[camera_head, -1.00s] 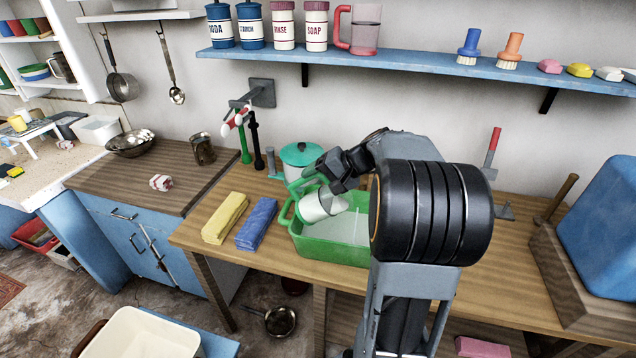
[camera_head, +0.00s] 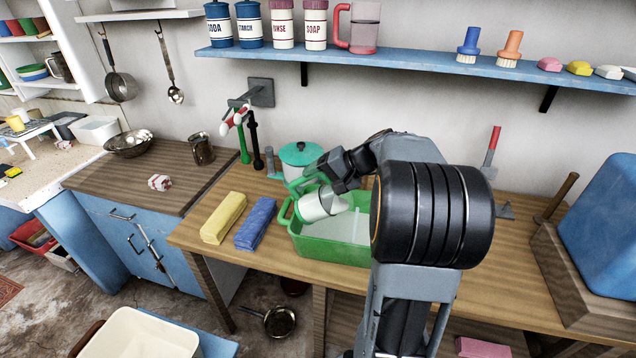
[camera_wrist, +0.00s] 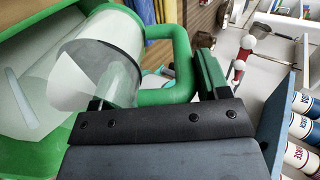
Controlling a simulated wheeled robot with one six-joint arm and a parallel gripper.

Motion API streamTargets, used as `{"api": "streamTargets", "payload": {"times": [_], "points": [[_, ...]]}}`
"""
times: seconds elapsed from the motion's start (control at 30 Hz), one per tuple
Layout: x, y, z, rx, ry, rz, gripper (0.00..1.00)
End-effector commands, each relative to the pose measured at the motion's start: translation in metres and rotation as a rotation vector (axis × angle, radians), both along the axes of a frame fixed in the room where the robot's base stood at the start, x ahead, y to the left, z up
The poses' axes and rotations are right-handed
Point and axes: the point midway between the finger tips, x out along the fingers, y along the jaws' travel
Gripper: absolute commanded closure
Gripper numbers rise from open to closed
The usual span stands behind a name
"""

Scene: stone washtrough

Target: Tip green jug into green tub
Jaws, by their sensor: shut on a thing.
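The green jug (camera_head: 318,206) has a pale, see-through body and a green handle (camera_wrist: 181,60). It is tilted far over, with its body over the green tub (camera_head: 333,252). In the wrist view the jug (camera_wrist: 98,62) lies across the tub (camera_wrist: 25,160), which holds pale, milky liquid. My gripper (camera_head: 327,182) is shut on the jug's handle; the jaws (camera_wrist: 160,88) show around it in the wrist view. The jug's mouth is partly hidden, and I cannot tell whether anything is flowing out.
A lidded teal pot (camera_head: 301,155) stands behind the tub. Yellow (camera_head: 223,218) and blue (camera_head: 256,223) folded cloths lie to its left. A tap (camera_head: 243,112) juts from the wall, and a blue shelf (camera_head: 420,65) runs above the bench. A blue container (camera_head: 603,215) stands at the right.

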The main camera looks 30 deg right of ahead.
Motion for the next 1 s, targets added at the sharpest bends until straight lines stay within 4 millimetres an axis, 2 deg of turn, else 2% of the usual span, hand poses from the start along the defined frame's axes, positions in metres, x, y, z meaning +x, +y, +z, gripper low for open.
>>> {"api": "streamTargets", "payload": {"times": [0.4, 1.0], "points": [[-0.0070, -0.0092, -0.0050, 0.091, -0.075, -0.002, 0.79], [-0.0083, -0.0104, -0.0033, 0.108, -0.091, 0.000, 0.79]]}}
